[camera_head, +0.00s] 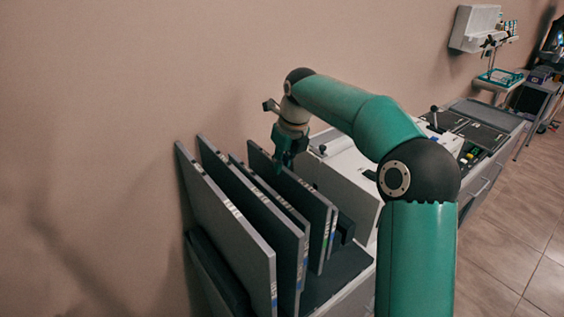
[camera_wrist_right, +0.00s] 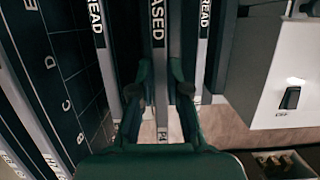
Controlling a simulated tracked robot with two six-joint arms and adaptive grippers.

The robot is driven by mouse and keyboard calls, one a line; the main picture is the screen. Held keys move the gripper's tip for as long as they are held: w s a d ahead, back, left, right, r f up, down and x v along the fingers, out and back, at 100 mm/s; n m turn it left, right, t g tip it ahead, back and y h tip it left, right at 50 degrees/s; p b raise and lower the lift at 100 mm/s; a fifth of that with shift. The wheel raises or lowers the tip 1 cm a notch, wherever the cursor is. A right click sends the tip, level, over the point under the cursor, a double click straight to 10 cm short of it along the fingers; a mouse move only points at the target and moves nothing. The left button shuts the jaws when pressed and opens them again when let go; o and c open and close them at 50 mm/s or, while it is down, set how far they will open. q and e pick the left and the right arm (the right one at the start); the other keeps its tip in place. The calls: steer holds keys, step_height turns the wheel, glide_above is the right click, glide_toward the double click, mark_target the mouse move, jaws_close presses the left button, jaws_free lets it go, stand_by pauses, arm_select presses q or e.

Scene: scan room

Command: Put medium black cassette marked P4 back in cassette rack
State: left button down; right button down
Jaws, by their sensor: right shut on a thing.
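My right gripper (camera_head: 284,163) reaches down over the cassette rack (camera_head: 338,268) from above right. In the right wrist view its two fingers (camera_wrist_right: 160,92) are shut on the black cassette marked P4 (camera_wrist_right: 158,45), one finger on each side. That cassette has a grey edge with white letters, partly cut off, and a P4 tag low down. It stands upright between neighbouring cassettes. In the head view the gripper partly hides the cassette tops, and I cannot tell whether the P4 cassette is fully seated. My left gripper is not in view.
A large grey-edged cassette (camera_head: 228,222) and another tall one (camera_head: 262,214) stand left in the rack, close to the wall. A white machine (camera_head: 350,170) stands just right of the rack. Counters with a tray (camera_head: 500,76) run along the wall farther right.

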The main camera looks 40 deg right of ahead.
steer(key=shift+f+b, duration=0.4)
steer(key=shift+f, duration=0.1)
steer(key=c, duration=1.2)
jaws_free()
steer(key=shift+o, duration=0.6)
steer(key=shift+f, duration=0.15)
steer(key=v, duration=1.2)
step_height(320, 180, up, 6)
steer(key=p, duration=0.6)
steer(key=shift+p, duration=0.35)
